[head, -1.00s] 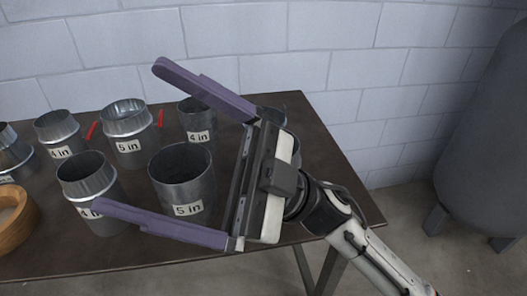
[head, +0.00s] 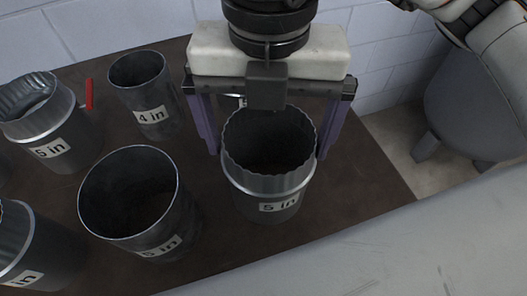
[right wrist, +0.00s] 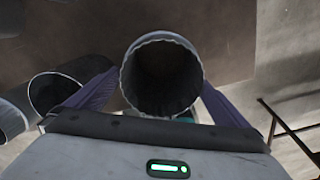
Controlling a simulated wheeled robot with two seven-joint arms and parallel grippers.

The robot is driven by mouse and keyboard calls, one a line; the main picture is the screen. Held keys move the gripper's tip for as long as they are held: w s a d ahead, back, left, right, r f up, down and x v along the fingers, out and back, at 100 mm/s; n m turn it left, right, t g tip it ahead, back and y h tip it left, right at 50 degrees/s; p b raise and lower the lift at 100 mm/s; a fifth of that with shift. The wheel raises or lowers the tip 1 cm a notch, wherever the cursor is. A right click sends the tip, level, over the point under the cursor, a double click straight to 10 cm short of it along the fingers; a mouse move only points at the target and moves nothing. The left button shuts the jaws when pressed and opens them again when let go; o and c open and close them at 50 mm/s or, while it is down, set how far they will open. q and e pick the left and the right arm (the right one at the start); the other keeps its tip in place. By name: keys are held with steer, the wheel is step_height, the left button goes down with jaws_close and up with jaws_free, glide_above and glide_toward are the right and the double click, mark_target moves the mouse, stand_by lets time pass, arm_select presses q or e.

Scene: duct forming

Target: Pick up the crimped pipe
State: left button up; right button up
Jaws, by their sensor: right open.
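The crimped pipe (head: 265,185) is a grey metal cylinder with a wavy rim and a "5 in" label. It stands upright on the dark table, at the right end of the group. My right gripper (head: 268,153) points down over it, open, with one purple finger on each side of the pipe. Whether the fingers touch it cannot be told. In the right wrist view the pipe's open mouth (right wrist: 162,76) lies between the spread fingers. My left gripper is not in view.
A plain "5 in" pipe (head: 182,220) stands close to the left. A "4 in" pipe (head: 150,105) is behind it, and a ridged "5 in" pipe (head: 62,135) is farther left. A red item (head: 89,93) shows between them. A grey tank (head: 475,105) stands beyond the table's right edge.

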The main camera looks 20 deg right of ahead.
mark_target(288, 137)
step_height(288, 137, down, 8)
steer(key=shift+d+r+p, duration=0.1)
steer(key=shift+d+p, duration=0.05)
steer(key=shift+p, duration=0.15)
steer(key=c, duration=0.9)
